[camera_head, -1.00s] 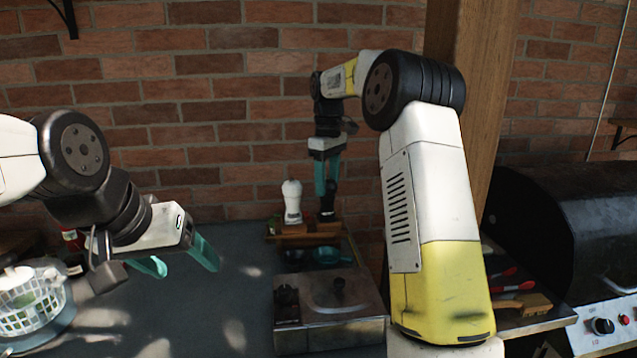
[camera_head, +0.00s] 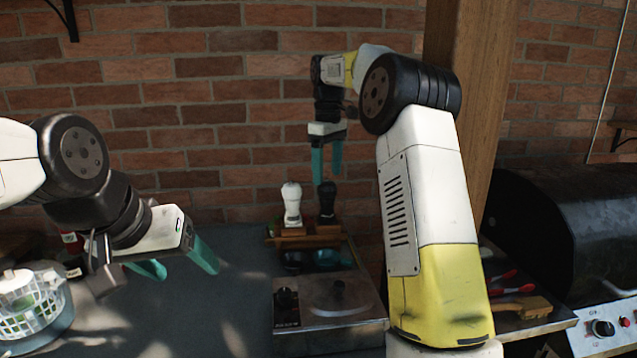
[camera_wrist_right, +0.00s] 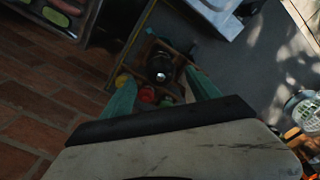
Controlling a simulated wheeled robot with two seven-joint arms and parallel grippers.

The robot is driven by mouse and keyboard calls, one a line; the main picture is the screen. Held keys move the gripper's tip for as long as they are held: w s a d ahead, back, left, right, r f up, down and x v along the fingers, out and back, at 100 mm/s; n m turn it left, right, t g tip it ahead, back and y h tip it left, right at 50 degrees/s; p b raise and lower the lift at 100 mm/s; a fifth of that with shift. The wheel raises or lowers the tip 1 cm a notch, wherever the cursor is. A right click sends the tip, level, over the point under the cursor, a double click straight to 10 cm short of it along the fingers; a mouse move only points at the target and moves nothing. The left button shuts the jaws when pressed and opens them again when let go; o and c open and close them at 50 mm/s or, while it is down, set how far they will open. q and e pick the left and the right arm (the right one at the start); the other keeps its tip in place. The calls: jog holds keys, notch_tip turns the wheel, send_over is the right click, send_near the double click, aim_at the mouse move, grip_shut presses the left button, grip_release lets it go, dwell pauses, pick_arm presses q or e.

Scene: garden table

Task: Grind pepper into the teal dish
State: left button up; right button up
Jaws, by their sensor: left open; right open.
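The black pepper mill (camera_head: 327,203) stands upright on a wooden rack (camera_head: 290,238) by the brick wall, right of a white mill (camera_head: 292,205). My right gripper (camera_head: 327,180) is open and empty, pointing down just above the black mill. In the right wrist view the black mill (camera_wrist_right: 160,66) shows between the spread fingers (camera_wrist_right: 160,92). The teal dish (camera_head: 330,259) sits in front of the rack, beside a dark dish (camera_head: 292,260). My left gripper (camera_head: 185,268) is open and empty over the left of the table.
A metal burner box (camera_head: 328,318) stands in front of the dishes. A white colander (camera_head: 30,300) is at the left edge. The table (camera_head: 185,315) between them is clear. A wooden post (camera_head: 478,110) and black grill (camera_head: 560,220) are at the right.

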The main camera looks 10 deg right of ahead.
aim_at(327, 182)
notch_tip(327, 182, up, 3)
jog(key=shift+r, duration=0.25)
jog(key=shift+s+r, duration=0.1)
jog(key=shift+s, duration=0.05)
jog(key=s+d+r+m+t+y, duration=0.1)
jog(key=s+r+m+t, duration=0.25)
jog(key=s, duration=1.15)
jog(key=s+f+m+t, duration=0.1)
jog(key=s+f+m, duration=0.1)
jog(key=s+f, duration=0.3)
jog(key=s+f+m+t+y, duration=0.1)
jog(key=s+f+m, duration=0.2)
jog(key=s, duration=1)
notch_tip(327, 182, down, 2)
jog(key=shift+s+a+t, duration=0.15)
jog(key=shift+a+t, duration=0.2)
